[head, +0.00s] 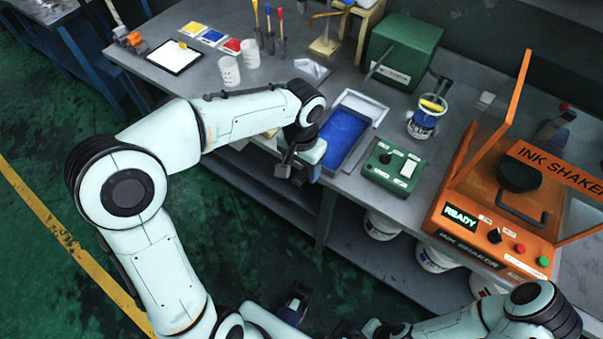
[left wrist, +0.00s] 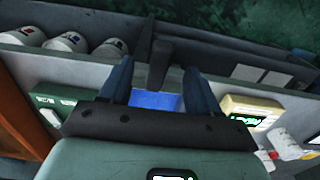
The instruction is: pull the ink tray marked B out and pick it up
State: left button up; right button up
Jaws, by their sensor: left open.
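A blue tray (head: 345,138) with a grey rim lies at the table's front edge in the head view. I cannot read a letter B on it. My left gripper (head: 303,160) is open at the tray's front left side. In the left wrist view the tray's blue floor (left wrist: 155,101) shows between the two spread fingers (left wrist: 157,85). A dark T-shaped part (left wrist: 164,62), which looks like a handle, stands between them; the fingers look apart from it. The left forearm and wrist hide part of the tray's front. My right arm shows at the lower right; I cannot make out its gripper clearly.
A green control box (head: 393,167) stands right of the tray, with the orange ink shaker (head: 500,215) beyond. A can with a yellow top (head: 424,118) and a green box (head: 400,50) are behind. White cups (head: 229,70) stand at left. Buckets (head: 382,226) are under the table.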

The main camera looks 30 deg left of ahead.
pick_arm(q)
notch_tip(320, 180, up, 7)
jog(key=shift+p, duration=0.4)
jog(key=shift+r, duration=0.1)
